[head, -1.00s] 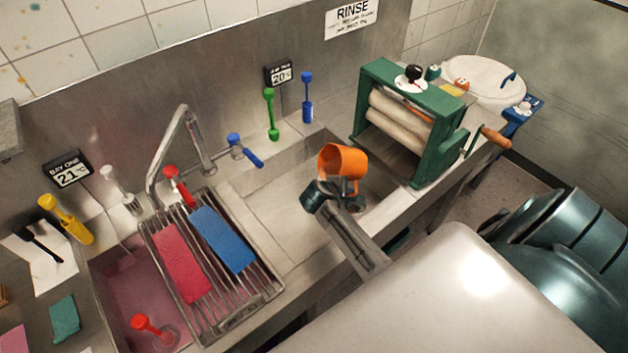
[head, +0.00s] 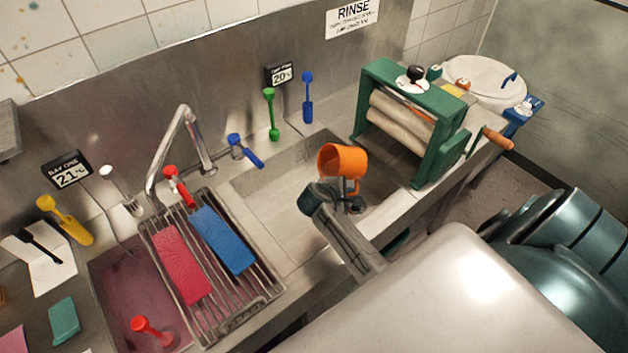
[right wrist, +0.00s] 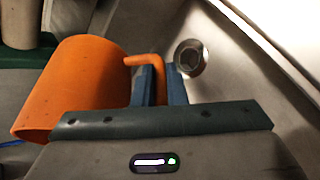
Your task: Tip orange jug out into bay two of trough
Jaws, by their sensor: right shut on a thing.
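The orange jug (head: 345,160) hangs over the right-hand bay of the trough (head: 280,205), the bay below the 20 °C display. It is tilted well over, with its mouth towards the left. No stream shows at its mouth, and I cannot tell whether anything is inside. My right gripper (head: 352,196) is shut on the jug's handle. In the right wrist view the blue fingers (right wrist: 160,84) pinch the handle (right wrist: 145,60) beside the jug's body. The bay's floor looks bare, with a round drain (right wrist: 190,57). My left gripper is not in view.
A rack with a pink and a blue cloth (head: 222,240) spans the left bay, which holds pinkish liquid (head: 125,290). A tap (head: 185,135) stands behind it. A green roller mangle (head: 410,120) stands close right of the jug.

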